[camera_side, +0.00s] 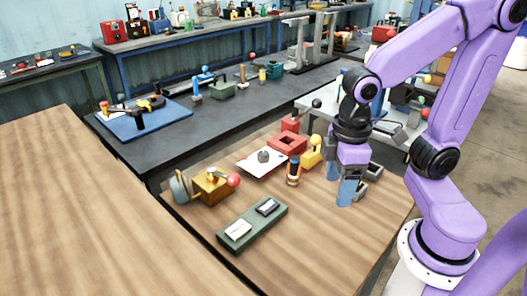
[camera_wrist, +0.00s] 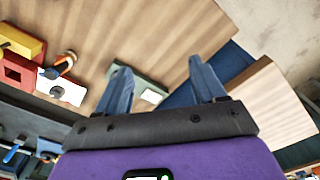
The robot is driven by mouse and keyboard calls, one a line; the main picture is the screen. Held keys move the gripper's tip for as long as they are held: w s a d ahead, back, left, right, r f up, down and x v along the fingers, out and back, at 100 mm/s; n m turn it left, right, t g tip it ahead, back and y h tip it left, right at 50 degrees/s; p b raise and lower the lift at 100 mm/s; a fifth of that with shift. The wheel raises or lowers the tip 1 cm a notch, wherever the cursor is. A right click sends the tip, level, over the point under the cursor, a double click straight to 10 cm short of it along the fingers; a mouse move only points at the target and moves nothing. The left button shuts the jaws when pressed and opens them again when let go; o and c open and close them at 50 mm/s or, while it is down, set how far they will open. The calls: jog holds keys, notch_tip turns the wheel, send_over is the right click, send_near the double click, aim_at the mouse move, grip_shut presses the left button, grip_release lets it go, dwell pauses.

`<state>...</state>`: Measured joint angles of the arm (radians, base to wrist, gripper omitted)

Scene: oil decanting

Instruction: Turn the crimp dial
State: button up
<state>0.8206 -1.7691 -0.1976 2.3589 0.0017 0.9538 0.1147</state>
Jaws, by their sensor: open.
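A white plate (camera_side: 250,165) lies on the wooden table, left of the red block, with a small grey knob (camera_side: 264,156) on it. The knob looks like the crimp dial, though no marking is legible. The plate (camera_wrist: 72,95) and knob (camera_wrist: 57,90) also show at the left of the wrist view. My gripper (camera_side: 346,200) has blue fingers pointing down over the right part of the table, well to the right of the knob. In the wrist view my gripper (camera_wrist: 160,70) has its fingers apart, with nothing held between them.
A red block (camera_side: 287,144), a yellow piece (camera_side: 311,153) and a small dark-and-orange bottle (camera_side: 294,172) stand between the plate and my gripper. A brass box with a red ball (camera_side: 233,180) and a green board (camera_side: 240,235) are nearer the front. The right front of the table is clear.

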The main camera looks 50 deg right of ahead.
jog(key=w+a+r+m, duration=0.15)
jog(key=w+m, duration=0.45)
jog(key=w, duration=0.6)
jog(key=m, duration=1.5)
send_over(263, 153)
jog(key=f, duration=0.1)
notch_tip(263, 153, down, 17)
jog(key=shift+f, duration=0.1)
jog(key=shift+c, duration=0.3)
jog(key=c, duration=1)
